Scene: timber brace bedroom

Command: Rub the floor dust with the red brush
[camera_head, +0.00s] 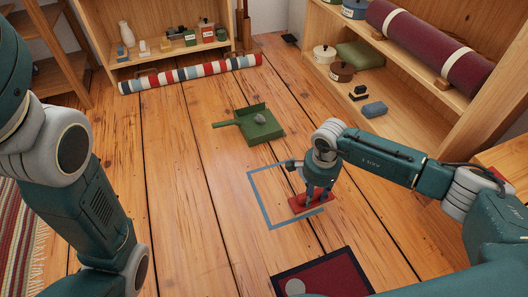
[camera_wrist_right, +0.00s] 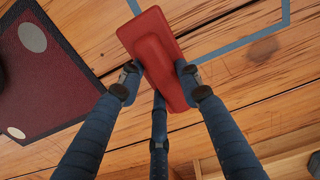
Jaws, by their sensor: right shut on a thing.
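The red brush (camera_head: 298,204) is at the lower right part of a blue square outline (camera_head: 257,199) on the wooden floor. In the right wrist view the brush (camera_wrist_right: 155,50) lies between the fingers of my right gripper (camera_wrist_right: 160,78). My right gripper (camera_head: 318,194) points down and is shut on the brush, low at the floor. I cannot tell whether the bristles touch the boards. No floor dust shows clearly; faint marks (camera_wrist_right: 265,50) on the boards may be dust or wood grain. My left arm shows at the left, but its gripper is out of view.
A green dustpan (camera_head: 262,131) with a grey lump (camera_head: 260,118) lies beyond the outline. A dark red mat (camera_head: 335,281) with pale discs is at the front. A striped roll (camera_head: 192,74) lies at the back. Shelves (camera_head: 400,119) stand at right. Floor left of the outline is clear.

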